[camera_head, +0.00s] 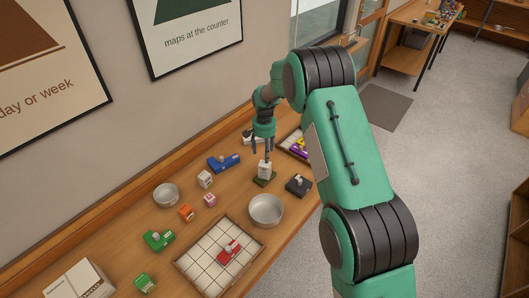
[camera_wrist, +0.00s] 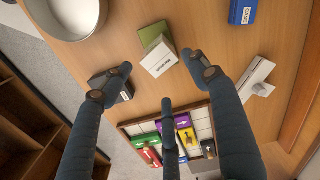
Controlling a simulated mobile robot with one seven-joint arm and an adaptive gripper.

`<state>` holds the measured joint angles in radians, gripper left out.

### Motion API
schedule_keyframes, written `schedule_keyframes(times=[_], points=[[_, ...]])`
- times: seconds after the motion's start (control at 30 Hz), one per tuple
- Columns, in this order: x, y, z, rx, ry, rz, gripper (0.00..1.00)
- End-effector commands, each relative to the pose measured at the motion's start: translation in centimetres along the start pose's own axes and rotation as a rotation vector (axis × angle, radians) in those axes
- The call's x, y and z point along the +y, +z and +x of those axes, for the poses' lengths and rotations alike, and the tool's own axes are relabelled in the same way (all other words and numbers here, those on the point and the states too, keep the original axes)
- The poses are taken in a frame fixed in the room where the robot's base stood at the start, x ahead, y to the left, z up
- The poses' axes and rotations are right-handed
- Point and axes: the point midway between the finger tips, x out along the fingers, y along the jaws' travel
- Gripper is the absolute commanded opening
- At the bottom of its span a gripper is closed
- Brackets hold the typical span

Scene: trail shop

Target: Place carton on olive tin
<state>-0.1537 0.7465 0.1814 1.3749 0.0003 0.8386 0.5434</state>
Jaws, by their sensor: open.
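A small white carton (camera_head: 264,168) stands upright on a flat olive tin (camera_head: 265,181) on the wooden counter. In the wrist view the white carton (camera_wrist: 160,60) shows its printed side, and the olive tin (camera_wrist: 151,32) shows beyond it. The carton appears to rest on the tin; their contact is hidden there. My gripper (camera_head: 263,148) is just above the carton in the head view. In the wrist view the gripper (camera_wrist: 160,78) has its fingers spread wide, with clear gaps between them and the carton. It is open and empty.
A metal bowl (camera_head: 266,221) and a black box (camera_head: 299,186) stand close by. A blue box (camera_head: 224,162), small cartons and a gridded tray (camera_head: 196,262) lie along the counter. Another tray (camera_wrist: 198,118) holds colored pieces. The aisle floor (camera_head: 455,150) is clear.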

Motion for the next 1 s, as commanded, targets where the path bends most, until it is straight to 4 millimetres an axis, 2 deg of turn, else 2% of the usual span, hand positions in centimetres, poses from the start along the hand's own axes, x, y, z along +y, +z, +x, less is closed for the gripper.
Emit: schedule_keyframes(times=[0.27,0.47,0.67,1.0], points=[[0.0,0.0,-0.1,0.001,0.0,0.0,0.6],[0.4,0.2,-2.0,0.01,-0.006,-0.007,0.6],[1.7,1.0,-6.9,0.035,-0.02,-0.027,0.6],[5.8,4.7,-17.8,0.094,-0.048,-0.079,0.6]])
